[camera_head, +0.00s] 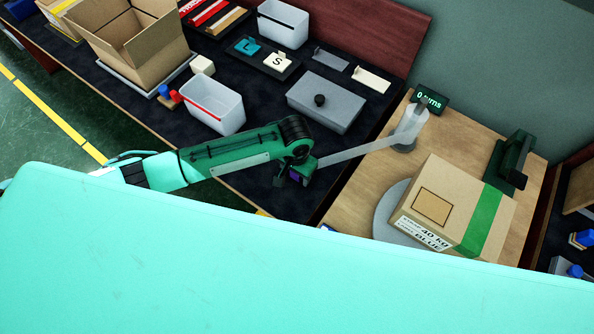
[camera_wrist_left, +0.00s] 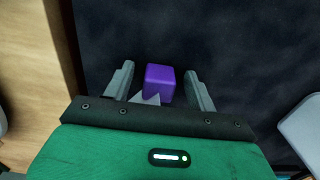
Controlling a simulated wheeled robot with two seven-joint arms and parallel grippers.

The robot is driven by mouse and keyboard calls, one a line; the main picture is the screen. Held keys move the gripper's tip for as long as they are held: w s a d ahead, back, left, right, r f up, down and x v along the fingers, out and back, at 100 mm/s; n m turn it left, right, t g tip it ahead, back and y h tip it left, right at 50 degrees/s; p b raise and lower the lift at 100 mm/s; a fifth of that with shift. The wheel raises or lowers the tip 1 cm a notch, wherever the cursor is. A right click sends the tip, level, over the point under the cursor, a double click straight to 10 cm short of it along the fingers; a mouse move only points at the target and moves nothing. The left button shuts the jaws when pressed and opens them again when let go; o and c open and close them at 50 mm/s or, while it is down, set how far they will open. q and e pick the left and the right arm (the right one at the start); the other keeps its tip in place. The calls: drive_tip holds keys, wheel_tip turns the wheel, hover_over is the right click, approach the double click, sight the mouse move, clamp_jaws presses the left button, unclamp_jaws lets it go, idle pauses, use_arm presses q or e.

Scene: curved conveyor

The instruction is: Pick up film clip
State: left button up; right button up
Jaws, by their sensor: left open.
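A purple block (camera_wrist_left: 159,83), which looks like the film clip, sits between the two grey fingers of my open left gripper (camera_wrist_left: 157,76) in the left wrist view. The fingers stand on either side of it with small gaps. In the head view my left gripper (camera_head: 290,179) is at the right edge of the dark table, with a bit of the purple clip (camera_head: 297,174) showing. A pale translucent film strip (camera_head: 358,150) runs from the roll stand (camera_head: 408,131) to the clip. My right gripper is not in view.
A closed carton with green tape (camera_head: 455,210) sits on a round grey plate (camera_head: 386,222) at right. A grey lidded box (camera_head: 327,100), a white bin (camera_head: 213,104) and an open carton (camera_head: 130,42) stand on the dark table (camera_head: 262,92).

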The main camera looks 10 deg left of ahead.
use_arm(q)
drive_tip(key=c, duration=1)
drive_tip(key=shift+c, duration=0.3)
drive_tip(key=shift+r, duration=0.15)
